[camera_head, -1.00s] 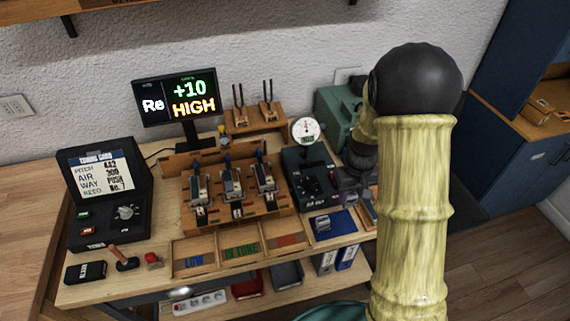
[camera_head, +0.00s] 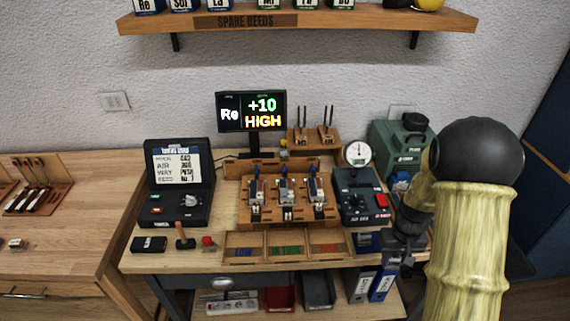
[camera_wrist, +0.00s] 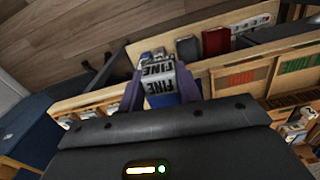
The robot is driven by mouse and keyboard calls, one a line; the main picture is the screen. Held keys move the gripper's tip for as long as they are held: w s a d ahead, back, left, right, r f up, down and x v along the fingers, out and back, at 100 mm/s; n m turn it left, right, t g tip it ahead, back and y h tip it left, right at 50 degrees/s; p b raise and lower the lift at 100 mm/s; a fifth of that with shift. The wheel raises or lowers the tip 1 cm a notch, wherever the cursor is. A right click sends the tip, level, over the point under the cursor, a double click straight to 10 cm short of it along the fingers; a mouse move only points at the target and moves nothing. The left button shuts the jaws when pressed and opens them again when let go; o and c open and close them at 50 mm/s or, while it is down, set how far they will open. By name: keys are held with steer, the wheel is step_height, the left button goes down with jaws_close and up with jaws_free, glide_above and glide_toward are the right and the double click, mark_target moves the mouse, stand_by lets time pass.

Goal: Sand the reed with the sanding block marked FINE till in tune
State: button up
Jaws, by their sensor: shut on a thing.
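My gripper (camera_wrist: 162,92) is shut on the sanding block marked FINE (camera_wrist: 158,72), a blue and white block with the word showing on two faces in the wrist view. In the head view my gripper (camera_head: 402,250) is at the bench's right front, partly hidden by my arm. Several reed units (camera_head: 286,190) stand in a wooden rack at mid-bench, left of the gripper and apart from it. Which one carries the reed is too small to tell. The display (camera_head: 251,111) reads "Re +10 HIGH".
A black control box with a dial gauge (camera_head: 357,153) and red button stands between rack and arm. A tray marked LOW and IN TUNE (camera_head: 286,259) lies before the rack. Binders (camera_head: 362,284) stand below the right front edge.

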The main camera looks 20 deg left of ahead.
step_height(320, 180, down, 14)
steer(key=s+m, duration=0.1)
steer(key=m, duration=0.1)
steer(key=shift+a+r+m, duration=0.2)
steer(key=shift+m, duration=0.1)
steer(key=shift+d, duration=0.2)
